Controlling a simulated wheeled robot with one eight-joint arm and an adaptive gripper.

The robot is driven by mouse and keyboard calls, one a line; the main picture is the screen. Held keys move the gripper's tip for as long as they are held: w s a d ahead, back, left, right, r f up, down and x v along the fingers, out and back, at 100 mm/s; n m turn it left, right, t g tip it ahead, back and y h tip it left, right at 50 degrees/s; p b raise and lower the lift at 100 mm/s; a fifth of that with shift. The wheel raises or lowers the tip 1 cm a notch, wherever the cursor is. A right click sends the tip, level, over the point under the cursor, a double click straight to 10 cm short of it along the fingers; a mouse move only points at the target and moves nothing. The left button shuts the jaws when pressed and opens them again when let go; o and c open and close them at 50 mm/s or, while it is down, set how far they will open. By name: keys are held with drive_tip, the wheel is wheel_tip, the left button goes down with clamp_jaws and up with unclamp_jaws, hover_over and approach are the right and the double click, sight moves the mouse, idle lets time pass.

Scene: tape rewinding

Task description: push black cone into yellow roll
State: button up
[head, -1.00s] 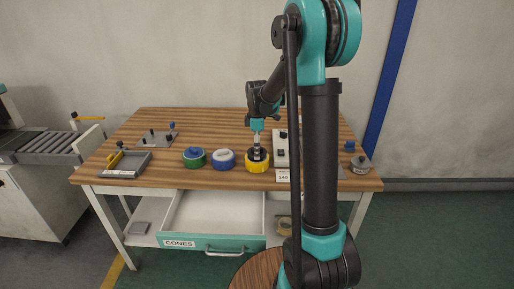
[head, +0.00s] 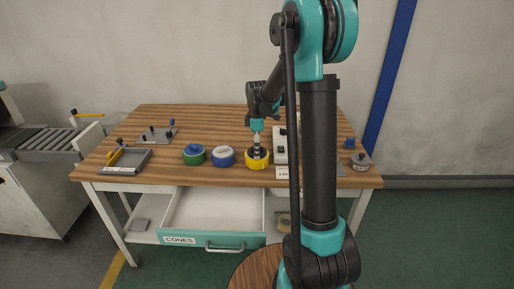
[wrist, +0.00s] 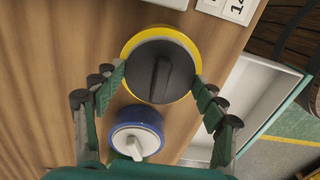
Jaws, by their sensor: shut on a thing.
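The yellow roll (head: 258,164) stands upright on the wooden table near its front edge, right of the blue roll. The black cone (wrist: 162,72) sits in the top of the yellow roll; in the wrist view its dark round face with a raised bar fills the middle, and a yellow rim (wrist: 185,36) shows around it. My gripper (head: 257,143) is right above the roll, pointing down. In the wrist view my gripper (wrist: 160,84) has its fingers on either side of the cone's dark face, closed on it. How deep the cone sits is hard to tell.
The blue roll (head: 223,158) with a white cone and the green roll (head: 194,156) with a blue cone stand to the left. A white device (head: 280,150) is close on the right. An open drawer (head: 215,212) marked CONES is below. A grey tray (head: 125,164) lies farther left.

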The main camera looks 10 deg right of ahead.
drive_tip(key=o, duration=1.1)
drive_tip(key=shift+c, duration=0.2)
drive_tip(key=shift+o, duration=0.6)
drive_tip(key=shift+r, duration=0.1)
drive_tip(key=shift+r, duration=3.45)
drive_tip(key=s+d+f+m+t, duration=0.1)
drive_tip(key=s+f+m, duration=0.2)
drive_tip(key=s, duration=0.6)
drive_tip(key=s+d+f+m+t, duration=0.1)
drive_tip(key=s+f+m, duration=0.2)
drive_tip(key=s+m, duration=0.4)
drive_tip(key=s+d+f+m+t, duration=0.2)
drive_tip(key=s+f+m, duration=0.2)
drive_tip(key=s, duration=0.7)
drive_tip(key=shift+m, duration=1)
